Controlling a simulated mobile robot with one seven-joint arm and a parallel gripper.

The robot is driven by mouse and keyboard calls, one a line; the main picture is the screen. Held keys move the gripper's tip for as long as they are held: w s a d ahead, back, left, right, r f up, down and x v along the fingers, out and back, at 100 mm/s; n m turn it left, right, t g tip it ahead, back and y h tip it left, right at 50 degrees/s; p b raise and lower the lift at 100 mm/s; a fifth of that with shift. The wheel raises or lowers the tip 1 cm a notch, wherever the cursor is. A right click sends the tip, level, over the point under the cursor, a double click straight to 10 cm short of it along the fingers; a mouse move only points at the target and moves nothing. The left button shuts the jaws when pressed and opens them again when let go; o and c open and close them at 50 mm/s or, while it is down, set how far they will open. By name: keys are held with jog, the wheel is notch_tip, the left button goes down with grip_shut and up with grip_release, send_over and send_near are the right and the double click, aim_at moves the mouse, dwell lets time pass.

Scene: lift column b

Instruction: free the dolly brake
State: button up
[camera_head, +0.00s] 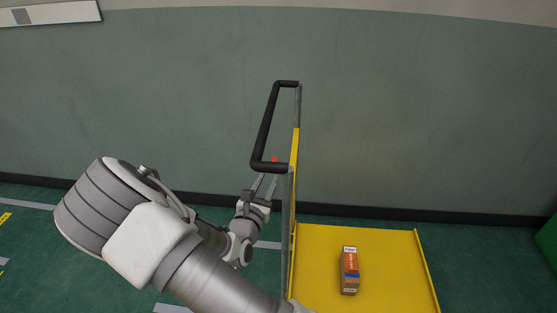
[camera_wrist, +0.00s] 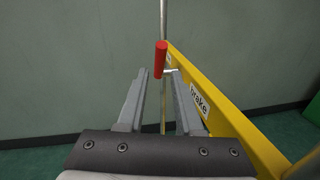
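The dolly has a yellow deck (camera_head: 385,240) and an upright frame with a black handle (camera_head: 266,125). In the head view only a bit of the red grip (camera_head: 275,159) shows near the handle's lower end. My gripper (camera_wrist: 160,72) is open, with its two grey fingers pointing toward the red grip, which shows between the tips. I cannot tell whether the grip lies between the fingers or just beyond them. In the head view my gripper (camera_head: 265,184) is left of the frame.
A small orange and brown box (camera_head: 349,270) stands on the deck. A grey-green wall (camera_head: 430,120) is close behind the dolly. A green object (camera_head: 548,240) is at the far right edge. Green floor with pale markings is open at left.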

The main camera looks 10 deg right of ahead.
jog(key=b+x, duration=0.2)
jog(key=x, duration=0.9)
jog(key=shift+b, duration=0.3)
grip_shut()
dwell(0.8)
